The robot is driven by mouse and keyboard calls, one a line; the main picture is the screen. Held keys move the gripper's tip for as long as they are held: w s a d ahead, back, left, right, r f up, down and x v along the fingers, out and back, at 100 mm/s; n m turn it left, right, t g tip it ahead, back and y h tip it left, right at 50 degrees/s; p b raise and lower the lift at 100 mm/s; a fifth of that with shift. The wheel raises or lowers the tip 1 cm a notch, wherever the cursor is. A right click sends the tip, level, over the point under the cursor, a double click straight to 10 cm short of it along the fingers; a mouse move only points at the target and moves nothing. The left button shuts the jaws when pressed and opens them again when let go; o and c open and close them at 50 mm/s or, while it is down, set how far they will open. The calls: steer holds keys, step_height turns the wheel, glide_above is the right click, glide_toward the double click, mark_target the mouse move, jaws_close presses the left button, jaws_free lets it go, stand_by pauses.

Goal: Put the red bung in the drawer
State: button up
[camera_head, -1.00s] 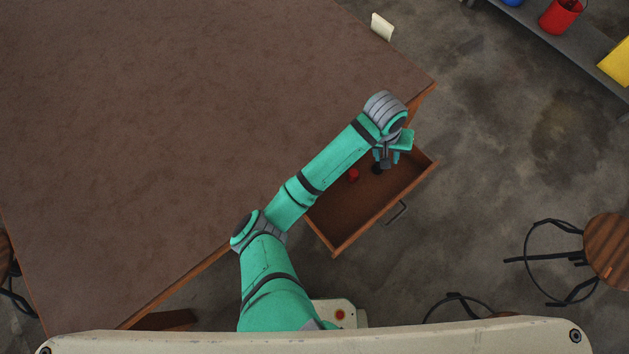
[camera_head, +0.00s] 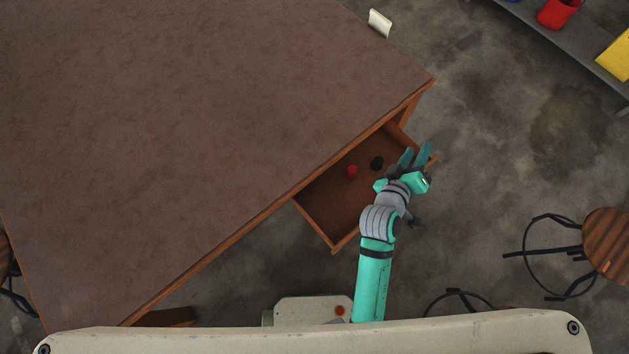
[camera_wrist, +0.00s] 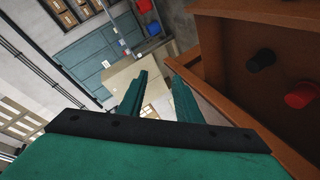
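The red bung (camera_head: 352,171) lies inside the open drawer (camera_head: 327,205), with a black bung (camera_head: 376,163) to its right. The drawer is pulled out from under the brown table. In the wrist view the red bung (camera_wrist: 301,95) and the black bung (camera_wrist: 261,60) show at the right, on the drawer's brown floor. My gripper (camera_head: 415,154) is over the drawer's right front corner, to the right of both bungs. Its two green fingers (camera_wrist: 158,92) are apart with nothing between them. My gripper hides part of the drawer's front.
The large brown table (camera_head: 190,130) has a bare top. A cream object (camera_head: 379,23) is at its far right edge. A grey shelf (camera_head: 572,50) with a red container (camera_head: 556,12) and a yellow item (camera_head: 614,56) stands at upper right. A stool (camera_head: 607,250) is at right.

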steer(key=s+a+f+t+y, duration=0.1)
steer(key=s+a+f+y, duration=0.15)
steer(key=s+a, duration=0.55)
steer(key=s+a+f+t+y, duration=0.1)
steer(key=s+a+y, duration=0.4)
steer(key=a, duration=0.5)
steer(key=s+a+r+m+t, duration=0.1)
steer(key=s+a+r+m, duration=0.2)
steer(key=s+a, duration=0.7)
step_height(320, 180, up, 3)
steer(key=shift+s+a+f+m+t+y, duration=0.2)
steer(key=shift+s+a+m+t+y, duration=0.15)
steer(key=shift+s, duration=0.5)
steer(key=shift+s, duration=0.15)
